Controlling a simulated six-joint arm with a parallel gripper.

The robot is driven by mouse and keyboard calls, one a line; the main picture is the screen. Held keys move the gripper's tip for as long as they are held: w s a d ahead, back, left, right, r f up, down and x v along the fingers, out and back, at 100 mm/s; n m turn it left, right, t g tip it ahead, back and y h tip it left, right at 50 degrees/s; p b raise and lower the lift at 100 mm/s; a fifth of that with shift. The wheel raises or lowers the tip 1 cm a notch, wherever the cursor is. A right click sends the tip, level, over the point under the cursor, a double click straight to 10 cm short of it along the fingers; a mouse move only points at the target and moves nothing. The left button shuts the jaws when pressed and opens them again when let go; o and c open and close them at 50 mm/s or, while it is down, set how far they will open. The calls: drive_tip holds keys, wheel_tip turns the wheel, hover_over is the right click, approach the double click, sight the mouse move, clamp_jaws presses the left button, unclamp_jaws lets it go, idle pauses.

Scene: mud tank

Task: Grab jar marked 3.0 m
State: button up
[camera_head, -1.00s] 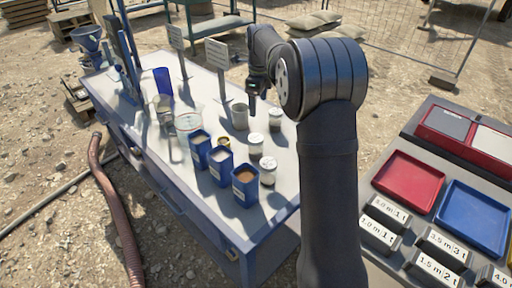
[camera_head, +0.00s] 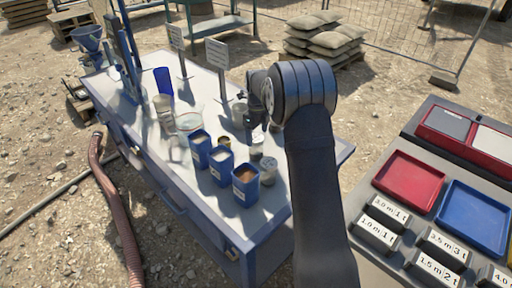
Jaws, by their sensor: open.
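Small pale-lidded jars stand on the workbench (camera_head: 175,110). One jar (camera_head: 256,147) is just below my gripper, and another jar (camera_head: 268,170) stands nearer, beside the blue containers. Any marks on the jars are too small to read. My gripper (camera_head: 254,128) is open and points down over the bench, close above the jars. My arm hides part of the bench behind it. I cannot tell whether the gripper touches a jar. A block marked 3.0 m 1t (camera_head: 390,212) lies on the right-hand table.
Blue containers (camera_head: 245,187) stand in a row left of the jars. A grey cup (camera_head: 239,114) stands behind the gripper. Two sign stands (camera_head: 218,55) rise at the back. A red tray (camera_head: 408,180) and blue tray (camera_head: 475,217) are at right.

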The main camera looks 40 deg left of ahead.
sight(256, 137)
drive_tip(key=shift+s+a+f, duration=0.1)
drive_tip(key=shift+f, duration=1.25)
drive_tip(key=shift+s+a+f, duration=0.1)
drive_tip(key=shift+f, duration=1.25)
drive_tip(key=c, duration=1.4)
drive_tip(key=shift+r, duration=0.1)
